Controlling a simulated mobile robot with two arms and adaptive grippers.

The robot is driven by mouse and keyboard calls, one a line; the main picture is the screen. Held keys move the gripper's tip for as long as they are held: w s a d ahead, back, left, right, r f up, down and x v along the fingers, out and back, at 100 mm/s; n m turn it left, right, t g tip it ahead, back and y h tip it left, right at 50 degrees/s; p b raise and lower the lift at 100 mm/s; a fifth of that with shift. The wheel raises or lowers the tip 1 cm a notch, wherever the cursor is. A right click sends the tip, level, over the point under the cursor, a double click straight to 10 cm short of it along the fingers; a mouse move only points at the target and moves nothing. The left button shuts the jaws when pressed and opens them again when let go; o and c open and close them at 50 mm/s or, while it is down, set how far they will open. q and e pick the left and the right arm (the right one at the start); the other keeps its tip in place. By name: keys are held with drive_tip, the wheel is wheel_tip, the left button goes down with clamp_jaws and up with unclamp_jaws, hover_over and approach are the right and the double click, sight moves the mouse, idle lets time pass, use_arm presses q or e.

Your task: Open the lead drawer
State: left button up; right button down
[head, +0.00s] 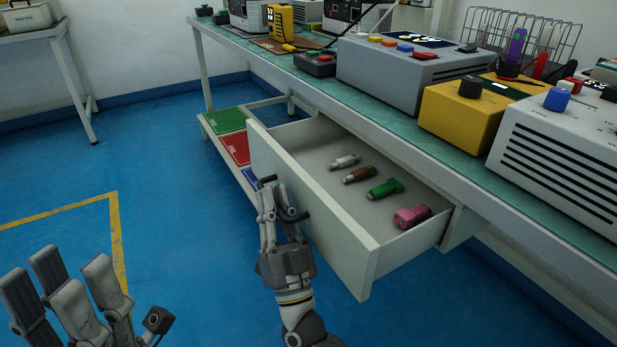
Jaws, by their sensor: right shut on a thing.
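The lead drawer (345,235) is a light grey drawer under the bench, and it stands pulled well out. Inside lie several lead-like connectors: a white one (345,161), a brown one (359,175), a green one (385,189) and a pink one (411,216). My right gripper (280,205) is at the drawer's front panel, shut on its dark handle (294,217); the fingers hide part of the handle. My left gripper (85,285) is at the lower left, away from the drawer, with its fingers apart and nothing seen between them.
The green-topped bench (465,128) carries a grey instrument (405,72), a yellow box (465,117) and a white vented unit (555,150). A lower shelf holds green (224,120) and red (234,149) trays. The blue floor at left is clear.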

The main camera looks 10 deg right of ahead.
drive_tip(key=s+a, duration=0.2)
drive_tip(key=a, duration=0.5)
drive_tip(key=shift+s+p, duration=0.25)
drive_tip(key=shift+p, duration=0.2)
drive_tip(key=shift+f, duration=0.1)
drive_tip(key=c, duration=1.8)
unclamp_jaws()
drive_tip(key=v, duration=1.2)
